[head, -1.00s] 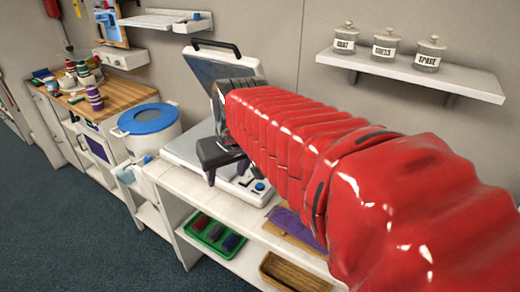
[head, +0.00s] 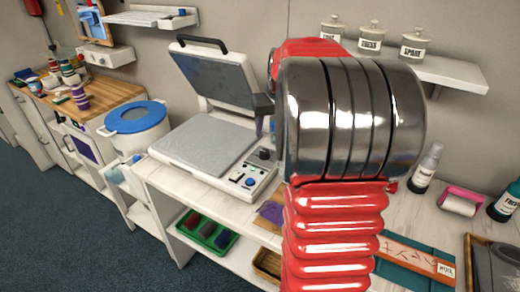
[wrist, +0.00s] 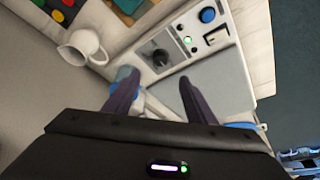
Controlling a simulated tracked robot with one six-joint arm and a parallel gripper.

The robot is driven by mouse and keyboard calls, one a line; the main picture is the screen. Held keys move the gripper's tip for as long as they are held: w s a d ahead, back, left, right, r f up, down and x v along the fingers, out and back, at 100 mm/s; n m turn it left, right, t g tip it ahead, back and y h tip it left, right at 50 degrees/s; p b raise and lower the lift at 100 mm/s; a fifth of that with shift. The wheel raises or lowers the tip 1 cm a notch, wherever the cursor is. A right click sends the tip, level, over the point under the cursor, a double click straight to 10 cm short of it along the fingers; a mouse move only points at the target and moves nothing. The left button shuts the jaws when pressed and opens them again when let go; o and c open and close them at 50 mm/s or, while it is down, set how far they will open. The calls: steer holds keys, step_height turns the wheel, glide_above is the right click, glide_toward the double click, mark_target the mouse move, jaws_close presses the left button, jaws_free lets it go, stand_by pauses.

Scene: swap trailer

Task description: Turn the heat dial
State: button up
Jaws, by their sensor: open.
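The heat press (head: 205,150) stands open on the white counter, its lid (head: 215,75) tilted up. Its control panel (head: 247,178) at the front right has a black dial (head: 264,154), a blue button (head: 249,182) and a small switch. In the wrist view the black dial (wrist: 160,57) sits just beyond my gripper (wrist: 156,77), between the lines of the two purple fingers. The fingers are apart with nothing between them. They do not appear to touch the dial. In the head view my arm hides most of the gripper.
A white mug (wrist: 84,46) shows beside the panel in the wrist view. A spray bottle (head: 427,167) and a pink-white roll (head: 460,202) stand right of my arm. A blue-lidded bucket (head: 138,120) is to the left. A shelf with jars (head: 450,72) hangs above.

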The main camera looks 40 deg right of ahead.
mark_target(265, 152)
steer(key=shift+f, duration=0.1)
steer(key=x, duration=1.3)
steer(key=shift+w+d+f, duration=0.1)
steer(key=shift+w+f, duration=0.1)
steer(key=shift+f, duration=0.05)
steer(key=shift+c, duration=0.6)
